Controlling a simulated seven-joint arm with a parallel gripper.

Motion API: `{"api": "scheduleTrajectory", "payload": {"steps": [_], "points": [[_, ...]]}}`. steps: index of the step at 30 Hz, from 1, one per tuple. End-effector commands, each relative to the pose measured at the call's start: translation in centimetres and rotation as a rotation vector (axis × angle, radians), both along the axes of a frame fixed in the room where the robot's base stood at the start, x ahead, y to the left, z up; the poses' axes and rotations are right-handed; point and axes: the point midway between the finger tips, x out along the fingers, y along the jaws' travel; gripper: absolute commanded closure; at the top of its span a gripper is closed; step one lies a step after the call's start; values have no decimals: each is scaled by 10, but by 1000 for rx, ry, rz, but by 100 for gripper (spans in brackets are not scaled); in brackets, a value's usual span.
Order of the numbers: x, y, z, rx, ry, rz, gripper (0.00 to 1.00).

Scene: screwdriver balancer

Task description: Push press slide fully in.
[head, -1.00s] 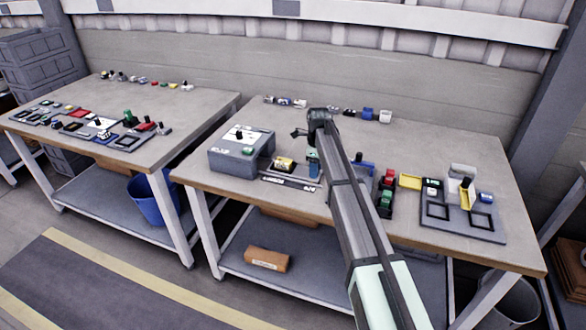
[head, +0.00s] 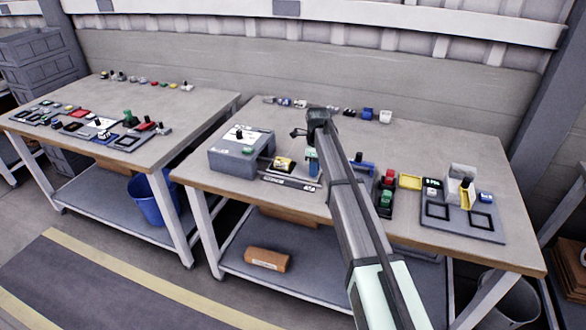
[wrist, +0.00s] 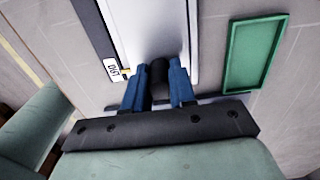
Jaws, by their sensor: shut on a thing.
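My gripper (wrist: 160,74) has two blue fingers in the wrist view. They are closed around a short black knob (wrist: 160,68), one finger on each side. The knob stands against a smooth pale grey plate (wrist: 150,25) between dark side rails, which looks like the press slide. How far the slide is in cannot be told. In the head view my gripper (head: 312,163) points down at the table, right of a yellow-and-black block (head: 283,164) and the grey box (head: 240,157). My arm hides part of the work area there.
A green rectangular frame (wrist: 255,53) lies right of the plate in the wrist view. A dark labelled strip (head: 288,182) lies near the table's front edge. Red and green blocks (head: 386,194) and a grey tray (head: 463,222) stand to the right. Small parts line the back.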

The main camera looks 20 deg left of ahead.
Motion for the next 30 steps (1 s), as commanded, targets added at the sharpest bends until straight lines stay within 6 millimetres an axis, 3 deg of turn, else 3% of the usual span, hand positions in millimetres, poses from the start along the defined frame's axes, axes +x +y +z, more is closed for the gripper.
{"api": "scheduleTrajectory", "payload": {"steps": [30], "points": [[1,50,0,1,0,1,100]]}}
